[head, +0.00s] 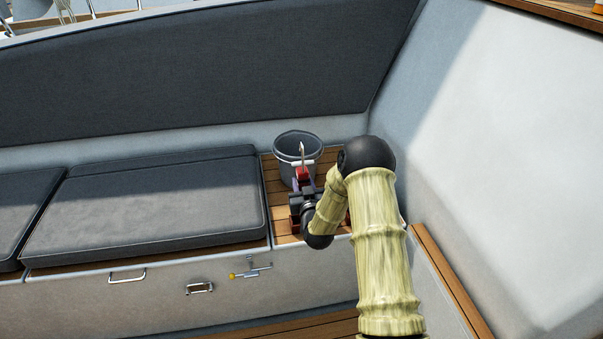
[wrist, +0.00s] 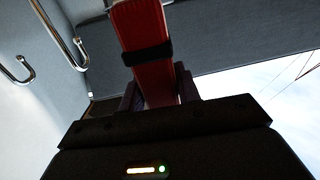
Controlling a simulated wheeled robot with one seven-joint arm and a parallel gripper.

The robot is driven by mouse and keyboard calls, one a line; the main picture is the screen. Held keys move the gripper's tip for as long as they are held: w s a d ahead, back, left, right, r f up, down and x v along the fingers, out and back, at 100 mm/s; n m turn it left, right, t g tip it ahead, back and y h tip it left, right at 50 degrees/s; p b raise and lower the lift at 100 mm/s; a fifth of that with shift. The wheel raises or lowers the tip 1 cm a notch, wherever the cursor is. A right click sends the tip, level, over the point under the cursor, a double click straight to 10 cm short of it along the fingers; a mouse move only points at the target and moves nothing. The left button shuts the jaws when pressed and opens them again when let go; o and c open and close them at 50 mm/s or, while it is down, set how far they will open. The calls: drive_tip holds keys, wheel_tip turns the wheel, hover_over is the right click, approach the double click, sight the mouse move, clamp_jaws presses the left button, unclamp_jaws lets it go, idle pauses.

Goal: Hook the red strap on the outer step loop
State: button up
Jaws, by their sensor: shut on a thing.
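The red strap (wrist: 148,60) rises from between my gripper's fingers (wrist: 160,92) in the wrist view, with a black band around it. Its upper end runs out of that picture. My gripper is shut on it. In the head view a small red part of the strap (head: 302,174) shows above my gripper (head: 303,187), in front of the grey bucket. My arm hides part of this area. In the wrist view two bent chrome bars, one longer (wrist: 58,35) and one hook-shaped (wrist: 17,72), stand at the left, apart from the strap. I cannot tell which is the outer step loop.
The grey bucket (head: 291,146) stands on the wooden seat top (head: 277,200) just behind my gripper. Dark cushions (head: 150,200) lie to the left. A white sloping wall (head: 480,120) rises at the right. The bench front carries a handle (head: 127,278) and latches (head: 199,288).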

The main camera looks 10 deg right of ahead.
drive_tip(key=s+r+p, duration=0.6)
drive_tip(key=r+p, duration=0.3)
drive_tip(key=p, duration=0.7)
drive_tip(key=s+r+p, duration=0.6)
drive_tip(key=r+p, duration=0.4)
drive_tip(key=p, duration=0.6)
drive_tip(key=shift+s+a+r, duration=0.2)
drive_tip(key=shift+s, duration=0.05)
